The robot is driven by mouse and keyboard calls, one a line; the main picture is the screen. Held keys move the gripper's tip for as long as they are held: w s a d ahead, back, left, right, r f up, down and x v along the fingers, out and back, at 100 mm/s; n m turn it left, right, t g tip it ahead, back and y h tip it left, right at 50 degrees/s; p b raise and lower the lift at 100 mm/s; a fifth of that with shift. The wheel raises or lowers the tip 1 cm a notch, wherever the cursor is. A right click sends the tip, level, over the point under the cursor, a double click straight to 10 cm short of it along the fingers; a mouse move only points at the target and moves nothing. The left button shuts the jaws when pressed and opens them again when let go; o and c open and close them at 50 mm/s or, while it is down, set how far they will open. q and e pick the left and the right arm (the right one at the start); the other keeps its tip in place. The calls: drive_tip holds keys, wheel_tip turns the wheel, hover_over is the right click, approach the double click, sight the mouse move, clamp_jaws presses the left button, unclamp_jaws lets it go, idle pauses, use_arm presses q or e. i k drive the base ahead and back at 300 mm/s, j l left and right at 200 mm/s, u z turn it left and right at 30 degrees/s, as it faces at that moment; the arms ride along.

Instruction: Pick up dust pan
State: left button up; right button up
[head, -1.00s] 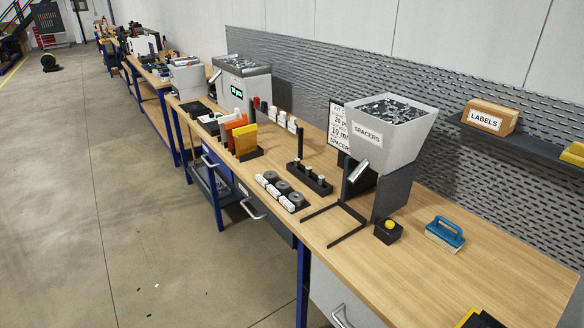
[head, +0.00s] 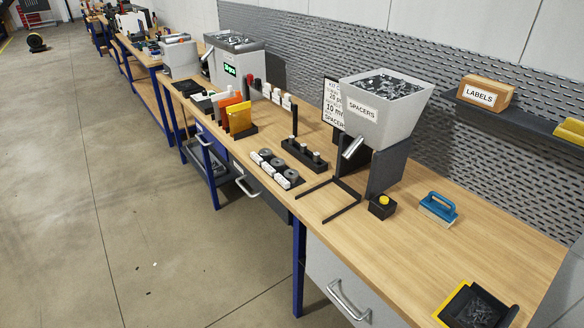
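A black pan with a yellow edge (head: 456,296), apparently the dust pan, lies on the wooden bench top at the bottom right of the head view. Its lower part is close to the frame's bottom edge, and dark contents or shadow show inside it. A blue-handled brush (head: 439,208) with a pale base lies farther back on the same bench. Neither of my grippers shows in the head view.
A grey spacers hopper (head: 378,118) stands on the bench, with a small black box with a yellow button (head: 383,205) before it. A labels box (head: 486,92) sits on the shelf. Bench top (head: 430,255) between brush and pan is clear. Floor (head: 130,220) at left is mostly open.

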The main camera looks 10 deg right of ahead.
sight(473, 308)
drive_tip(key=z, duration=2.6)
